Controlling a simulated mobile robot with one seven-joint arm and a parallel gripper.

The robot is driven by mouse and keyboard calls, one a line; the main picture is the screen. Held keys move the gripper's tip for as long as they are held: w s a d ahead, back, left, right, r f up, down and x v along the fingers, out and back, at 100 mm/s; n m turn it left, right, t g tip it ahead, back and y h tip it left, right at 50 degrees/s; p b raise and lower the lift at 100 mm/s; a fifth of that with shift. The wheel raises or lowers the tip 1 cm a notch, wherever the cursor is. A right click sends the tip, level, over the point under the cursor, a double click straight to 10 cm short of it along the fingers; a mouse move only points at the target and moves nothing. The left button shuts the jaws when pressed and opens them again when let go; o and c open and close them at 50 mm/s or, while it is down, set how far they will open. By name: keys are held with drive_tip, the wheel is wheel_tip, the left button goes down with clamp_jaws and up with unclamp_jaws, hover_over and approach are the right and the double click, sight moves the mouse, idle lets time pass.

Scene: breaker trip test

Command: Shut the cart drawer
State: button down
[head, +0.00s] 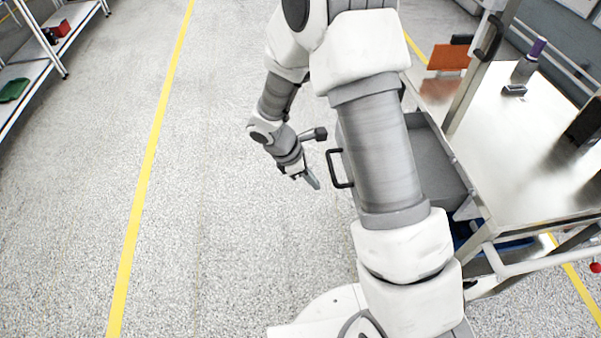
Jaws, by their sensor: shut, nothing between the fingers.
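The cart (540,135) stands at the right with a pale metal top. Its grey drawer (438,160) is pulled out toward the left, and its inside shows as empty where I can see it. My arm hides much of the drawer's middle and front. The black drawer handle (335,168) sticks out on the drawer's left side. My gripper (314,182) is shut and empty, just left of the handle and apart from it in the picture, pointing down and to the right.
On the cart top are a bottle with a purple cap (532,58) and a dark object (585,122). A shelf (38,75) with a red box (60,30) and a green item (13,89) stands at the far left. The floor between is clear, with a yellow line (150,160).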

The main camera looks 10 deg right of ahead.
drive_tip(key=shift+d+r, duration=0.15)
drive_tip(key=shift+d, duration=0.45)
drive_tip(key=shift+d+r, duration=0.15)
drive_tip(key=shift+d, duration=0.45)
drive_tip(key=d+p, duration=0.1)
drive_tip(key=d, duration=2.5)
drive_tip(key=shift+s+d, duration=0.1)
